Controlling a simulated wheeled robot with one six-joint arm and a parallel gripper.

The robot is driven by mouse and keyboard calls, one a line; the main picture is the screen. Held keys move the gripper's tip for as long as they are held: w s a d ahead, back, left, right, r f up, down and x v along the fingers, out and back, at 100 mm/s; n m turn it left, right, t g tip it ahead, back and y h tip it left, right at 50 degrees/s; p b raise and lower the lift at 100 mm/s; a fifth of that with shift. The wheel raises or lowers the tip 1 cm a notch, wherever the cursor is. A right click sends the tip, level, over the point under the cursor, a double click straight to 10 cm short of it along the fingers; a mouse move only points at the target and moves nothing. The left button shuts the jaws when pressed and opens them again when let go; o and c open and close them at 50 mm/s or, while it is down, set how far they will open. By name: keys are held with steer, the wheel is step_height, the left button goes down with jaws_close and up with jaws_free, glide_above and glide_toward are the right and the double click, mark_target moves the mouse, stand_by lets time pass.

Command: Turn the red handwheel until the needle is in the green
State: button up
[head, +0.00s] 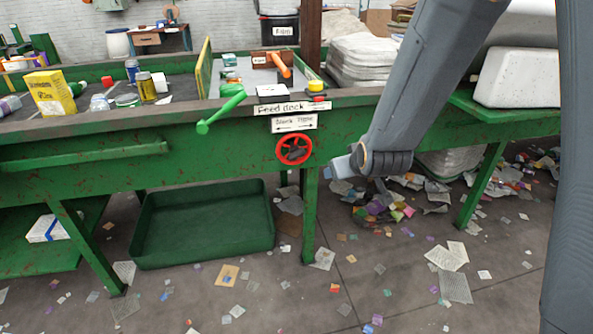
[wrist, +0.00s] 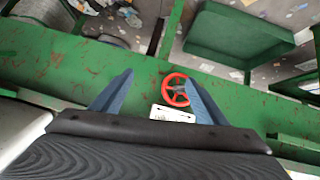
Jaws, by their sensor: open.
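The red handwheel (head: 294,148) is mounted on the front of the green sorting bench, under two white labels. It also shows in the wrist view (wrist: 176,91), close to the right finger, which overlaps its right edge. My gripper (head: 334,168) is to the right of the wheel in the head view, a little lower. In the wrist view my gripper (wrist: 159,76) is open, with its two blue-grey fingers apart and nothing held between them. I cannot tell how far the fingers are from the wheel in depth. No gauge needle or green zone can be made out.
A green lever (head: 219,108) sticks out left of the labels. A "Feed dock" label (head: 283,108) is on the bench edge. A green tray (head: 205,225) lies under the bench. Paper scraps litter the floor. The space before the wheel looks clear.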

steer(key=w+a+f+n+t+y+b, duration=0.2)
steer(key=w+a+f+t+b, duration=0.2)
steer(key=w+a+f+b, duration=0.3)
steer(key=n+t+y+b, duration=0.1)
steer(key=n+t+b, duration=0.1)
steer(key=t+b, duration=0.3)
glide_toward(297, 156)
steer(key=w+r+g+b, duration=0.1)
steer(key=w, duration=0.3)
steer(key=shift+a+b+x, duration=0.15)
steer(key=shift+a+x, duration=0.05)
steer(key=shift+x, duration=1.5)
steer(key=shift+a+b+x, duration=0.15)
steer(key=shift+a+x, duration=0.05)
steer(key=shift+x, duration=1.5)
steer(key=shift+s, duration=0.15)
steer(key=c, duration=1.1)
steer(key=shift+o, duration=0.2)
